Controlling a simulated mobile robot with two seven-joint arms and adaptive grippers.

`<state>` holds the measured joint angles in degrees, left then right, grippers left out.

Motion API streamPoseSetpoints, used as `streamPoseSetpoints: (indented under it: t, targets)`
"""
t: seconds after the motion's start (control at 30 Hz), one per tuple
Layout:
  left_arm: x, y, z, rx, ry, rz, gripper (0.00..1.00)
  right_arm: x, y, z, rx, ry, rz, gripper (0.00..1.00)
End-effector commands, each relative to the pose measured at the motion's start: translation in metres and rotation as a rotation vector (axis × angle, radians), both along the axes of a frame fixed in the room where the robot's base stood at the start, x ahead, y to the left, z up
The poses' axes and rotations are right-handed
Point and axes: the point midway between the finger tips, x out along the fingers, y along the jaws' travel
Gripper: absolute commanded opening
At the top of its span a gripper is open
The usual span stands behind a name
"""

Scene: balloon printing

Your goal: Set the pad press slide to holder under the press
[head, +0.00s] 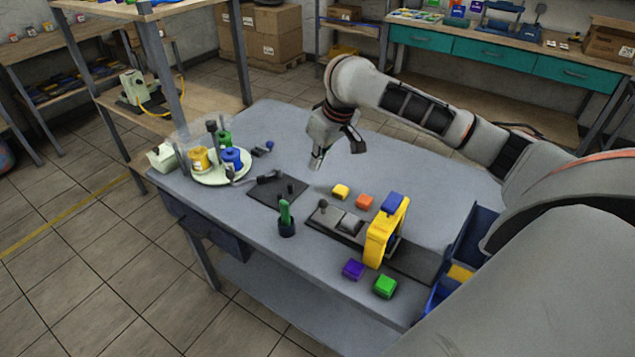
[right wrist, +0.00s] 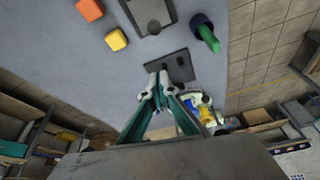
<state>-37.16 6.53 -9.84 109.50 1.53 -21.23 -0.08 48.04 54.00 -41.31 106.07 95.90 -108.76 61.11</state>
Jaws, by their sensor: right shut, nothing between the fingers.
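The pad press (head: 385,235) is a yellow upright frame with a blue top, standing over a long dark base on the bench. The slide (head: 349,226), with grey blocks and a small dark knob (head: 322,205), lies on the base left of the frame. Part of it shows at the top of the right wrist view (right wrist: 150,12). What lies directly under the frame is mostly hidden. My right gripper (head: 317,164) is shut and empty, above the bench beyond the slide and apart from it. Its fingers also show in the right wrist view (right wrist: 157,88). My left gripper is not in view.
Yellow (head: 340,191), orange (head: 364,201), purple (head: 353,269) and green (head: 385,286) blocks lie around the press. A green-handled tool in a dark cup (head: 286,228), a dark plate (head: 262,195) and a round tray (head: 238,177) stand left. A blue bin (head: 470,240) stands right.

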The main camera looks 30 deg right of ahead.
Motion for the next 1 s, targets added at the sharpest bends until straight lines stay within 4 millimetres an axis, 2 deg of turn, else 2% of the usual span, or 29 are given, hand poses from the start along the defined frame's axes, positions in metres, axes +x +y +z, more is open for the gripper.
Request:
streamPoseSetpoints:
  t: [0.3,0.47,1.0]
  targets:
    - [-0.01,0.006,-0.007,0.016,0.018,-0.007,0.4,0.0,0.0,0.0,0.0,0.0,0.0,0.0]
    - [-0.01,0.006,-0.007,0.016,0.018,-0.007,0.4,0.004,0.002,-0.01,0.002,0.001,0.002,0.0]
    - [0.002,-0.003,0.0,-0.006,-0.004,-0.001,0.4,0.034,0.008,-0.096,0.003,0.001,0.0,0.0]
